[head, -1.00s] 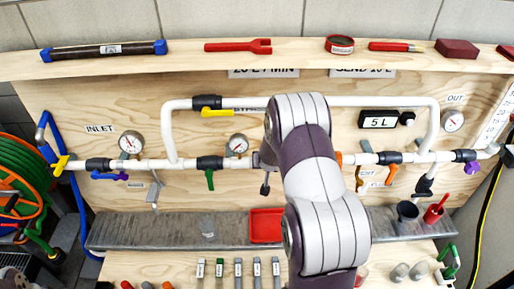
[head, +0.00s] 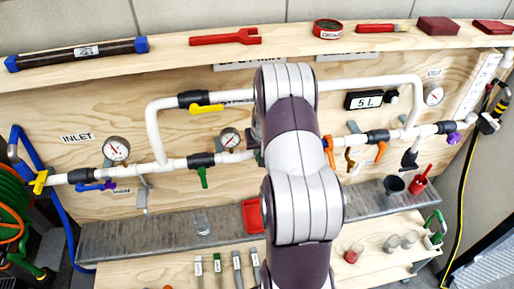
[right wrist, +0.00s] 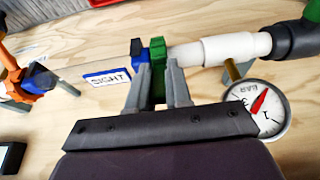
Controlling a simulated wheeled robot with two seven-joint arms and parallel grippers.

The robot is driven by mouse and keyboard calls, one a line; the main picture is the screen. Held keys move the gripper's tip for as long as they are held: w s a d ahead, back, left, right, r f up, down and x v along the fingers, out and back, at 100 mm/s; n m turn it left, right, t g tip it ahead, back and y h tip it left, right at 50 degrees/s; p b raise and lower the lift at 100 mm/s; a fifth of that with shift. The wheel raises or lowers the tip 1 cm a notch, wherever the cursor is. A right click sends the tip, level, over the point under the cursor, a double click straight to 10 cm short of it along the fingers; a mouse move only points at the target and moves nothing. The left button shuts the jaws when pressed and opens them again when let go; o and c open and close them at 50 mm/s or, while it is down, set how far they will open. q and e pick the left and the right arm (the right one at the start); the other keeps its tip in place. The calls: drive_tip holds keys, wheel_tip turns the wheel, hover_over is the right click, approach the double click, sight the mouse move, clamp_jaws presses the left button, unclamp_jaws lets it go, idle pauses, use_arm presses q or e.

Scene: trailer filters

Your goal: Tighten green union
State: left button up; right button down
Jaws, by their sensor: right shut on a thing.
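The green union (right wrist: 157,56) is a green ring on the white pipe run, next to a blue piece (right wrist: 137,50) in the right wrist view. My right gripper (right wrist: 157,88) has its two grey fingers on either side of the green ring and is shut on it. In the head view a small bit of green (head: 259,158) shows beside my right arm, which hides the gripper and most of the pipe there. My left gripper is not in view.
A pressure gauge (right wrist: 262,108) sits close to the right of the gripper in the wrist view. A "SIGHT" label (right wrist: 107,78) is on the board to the left. In the head view, a red tray (head: 255,216) stands on the grey ledge, and a red wrench (head: 225,38) lies on the top shelf.

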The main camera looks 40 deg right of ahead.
drive_tip(key=shift+w+d+r, duration=0.1)
drive_tip(key=shift+w+r, duration=0.1)
drive_tip(key=shift+r, duration=0.05)
drive_tip(key=c, duration=1)
unclamp_jaws()
drive_tip(key=shift+c, duration=0.2)
drive_tip(key=shift+f, duration=0.15)
drive_tip(key=shift+r, duration=0.2)
drive_tip(key=b+v, duration=0.4)
drive_tip(key=v, duration=0.8)
drive_tip(key=shift+s+r, duration=0.1)
